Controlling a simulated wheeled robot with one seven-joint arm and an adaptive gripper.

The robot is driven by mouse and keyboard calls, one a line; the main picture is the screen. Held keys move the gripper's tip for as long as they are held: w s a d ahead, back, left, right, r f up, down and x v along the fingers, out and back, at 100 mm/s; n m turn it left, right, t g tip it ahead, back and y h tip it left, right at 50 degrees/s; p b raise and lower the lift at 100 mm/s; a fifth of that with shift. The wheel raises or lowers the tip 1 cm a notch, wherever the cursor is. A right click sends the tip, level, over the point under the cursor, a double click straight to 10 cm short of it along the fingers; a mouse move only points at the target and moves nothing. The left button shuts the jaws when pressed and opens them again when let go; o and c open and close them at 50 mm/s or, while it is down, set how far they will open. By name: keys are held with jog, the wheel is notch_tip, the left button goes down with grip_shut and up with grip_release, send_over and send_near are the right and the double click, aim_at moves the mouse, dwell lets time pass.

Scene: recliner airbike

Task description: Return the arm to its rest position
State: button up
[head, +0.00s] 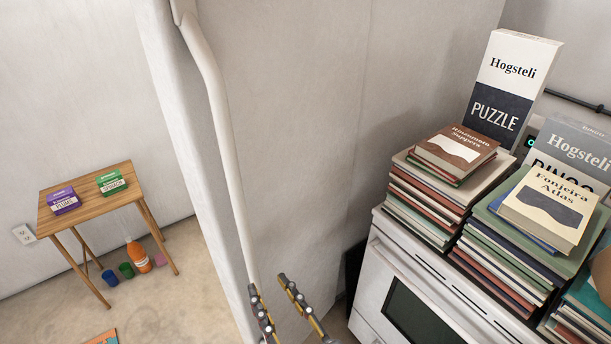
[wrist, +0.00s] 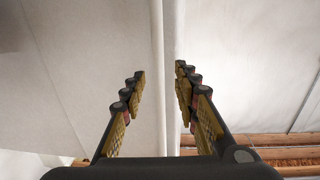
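The rest of my arm is mostly out of view.
A white stove (head: 372,285) at the right bears stacks of books (head: 425,200) and upright puzzle boxes (head: 512,75).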

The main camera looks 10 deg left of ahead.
jog(key=s+a+f+n+g+h, duration=0.1)
jog(key=s+f+n+g+h, duration=0.1)
jog(key=s+f+g, duration=0.7)
jog(key=w+d+r+m+h, duration=0.2)
jog(key=w+d+m+h, duration=0.1)
jog(key=d, duration=0.7)
jog(key=w+d+r+m+h+p, duration=0.1)
jog(key=w+d+r+m+h, duration=0.2)
jog(key=d, duration=0.7)
jog(key=w+d+r+m+h+p, duration=0.1)
jog(key=w+d+r+m+h, duration=0.1)
jog(key=d, duration=0.8)
jog(key=shift+w+r+m+t+h, duration=0.35)
jog(key=shift+w+m+h, duration=0.55)
jog(key=shift+w, duration=0.35)
